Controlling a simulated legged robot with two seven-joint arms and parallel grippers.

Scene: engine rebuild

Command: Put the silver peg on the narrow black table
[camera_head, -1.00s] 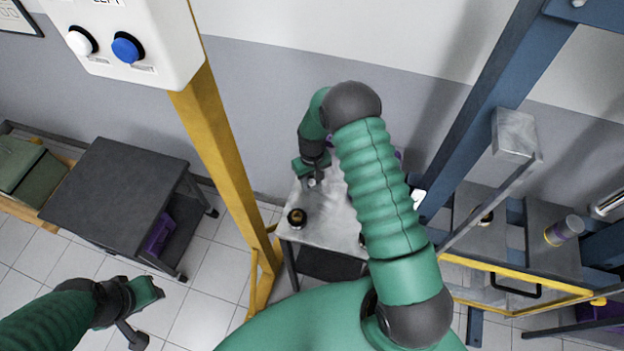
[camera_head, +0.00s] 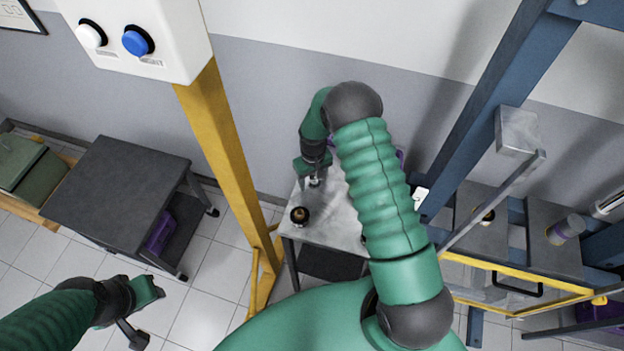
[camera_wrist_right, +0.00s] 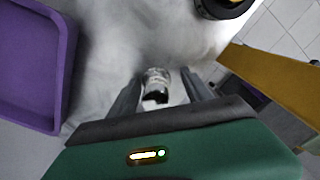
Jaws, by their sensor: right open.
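The silver peg (camera_wrist_right: 157,80) stands on the light metal table (camera_head: 335,222) and also shows small in the head view (camera_head: 315,182). My right gripper (camera_wrist_right: 162,88) is open, with a finger on each side of the peg and gaps between; in the head view it points down at the table's far left corner (camera_head: 312,178). The narrow black table (camera_head: 115,190) stands to the left, beyond the yellow post, its top bare. My left gripper (camera_head: 133,330) hangs over the floor at the lower left; its jaw state is unclear.
A dark round part with a brass-coloured centre (camera_head: 299,215) sits near the peg. A purple bin (camera_wrist_right: 62,65) lies beside the peg in the wrist view. A yellow post (camera_head: 222,145) with a button box (camera_head: 135,20) rises between the two tables.

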